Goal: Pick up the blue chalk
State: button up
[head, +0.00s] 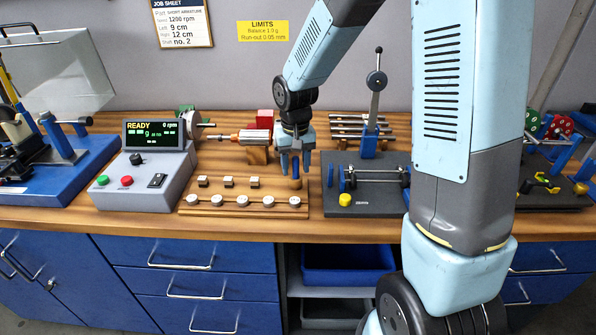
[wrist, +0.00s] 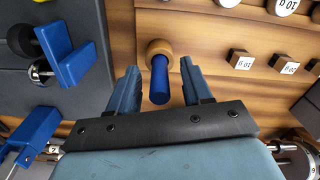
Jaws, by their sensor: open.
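The blue chalk (wrist: 160,84) stands in a round wooden holder (wrist: 159,50) on the wooden board in the wrist view. In the head view the chalk (head: 295,168) shows as a small blue stick, partly hidden by my fingers, above its holder (head: 295,183). My gripper (head: 295,164) points down over it. In the wrist view my gripper (wrist: 159,70) is open, with one finger on each side of the chalk and a visible gap on both sides. Nothing is held. I cannot tell exactly how deep the fingertips reach beside the chalk.
The wooden board (head: 240,211) carries several small weights and round white-topped pieces left of the chalk. A dark fixture (head: 375,205) with blue posts and a yellow knob stands close on the right. A rotor (head: 240,137) lies behind. The control box (head: 150,175) is at left.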

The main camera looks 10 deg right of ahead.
jog(key=shift+f, duration=0.2)
jog(key=shift+c, duration=0.4)
grip_shut()
